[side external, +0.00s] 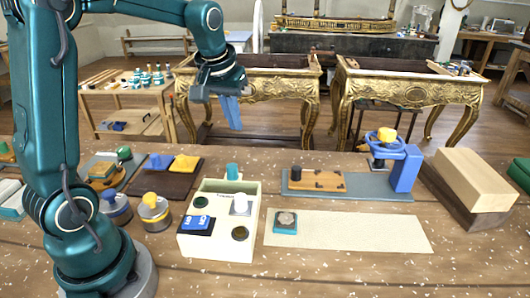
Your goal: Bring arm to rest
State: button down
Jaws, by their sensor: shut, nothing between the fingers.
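My gripper (231,113) hangs in the air in the upper middle of the side external view, above the far side of the workbench (350,275). Its blue fingers point down and are shut with nothing between them. It is well above the cream box (218,247) and touches nothing. My teal arm stands at the left, rises out of the top of the picture and comes down again to the gripper.
The cream box holds a blue item and jars. Right of it are a pale strip (350,232), a grey board (375,189) with a wooden piece, a blue clamp-like device (405,170) and wooden blocks (472,180). Tins (154,212) stand left. Gilt consoles (410,88) stand behind.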

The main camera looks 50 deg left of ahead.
jog(key=s+d+r+m+t, duration=0.2)
jog(key=s+d+r, duration=0.3)
jog(key=d, duration=0.2)
jog(key=s+d+f+m+h, duration=0.2)
jog(key=s+d+f+m, duration=0.2)
jog(key=s, duration=0.7)
jog(key=shift+d+f, duration=0.5)
jog(key=shift+d, duration=0.15)
